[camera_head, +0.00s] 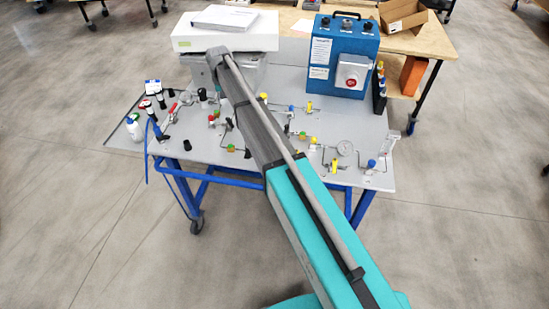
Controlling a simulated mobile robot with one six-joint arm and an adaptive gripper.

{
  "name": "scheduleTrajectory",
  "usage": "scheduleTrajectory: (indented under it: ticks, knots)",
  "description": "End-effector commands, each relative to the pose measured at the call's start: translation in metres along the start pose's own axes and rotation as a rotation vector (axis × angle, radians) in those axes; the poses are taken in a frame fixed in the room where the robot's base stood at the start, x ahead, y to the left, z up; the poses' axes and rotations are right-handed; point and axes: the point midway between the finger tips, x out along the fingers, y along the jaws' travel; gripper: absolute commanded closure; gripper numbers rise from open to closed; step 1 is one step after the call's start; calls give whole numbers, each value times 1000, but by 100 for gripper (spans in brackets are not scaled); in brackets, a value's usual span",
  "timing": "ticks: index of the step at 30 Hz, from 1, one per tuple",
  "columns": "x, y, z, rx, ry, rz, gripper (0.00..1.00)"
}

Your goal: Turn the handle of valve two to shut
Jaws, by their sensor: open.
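Several small valves with coloured handles stand on the grey worktop (270,178). A yellow one (309,106) and a blue one (291,108) are right of my arm. Further yellow ones (335,166) and a blue one (371,163) are near the front right edge. A green one (231,149) is left of my arm. No readable label shows which is valve two, and the handle positions are too small to tell. My teal and grey arm reaches from the bottom right over the table to the back left. My gripper cannot be made out at its far end.
A blue control box (345,50) with a red button stands at the back right, and a white instrument (226,32) at the back left. A round gauge (345,148) sits front right. A white bottle (134,128) and black-capped fittings (160,132) stand on the left side.

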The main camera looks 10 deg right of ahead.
Motion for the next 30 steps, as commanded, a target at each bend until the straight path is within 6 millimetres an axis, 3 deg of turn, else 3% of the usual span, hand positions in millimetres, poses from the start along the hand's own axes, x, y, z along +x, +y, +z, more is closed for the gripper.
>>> scheduleTrajectory:
  ticks: [10, 30]
  knots:
    - [-25, 0, 0, 0, 0, 0, 43]
    - [16, 42, 72, 41, 0, 0, 43]
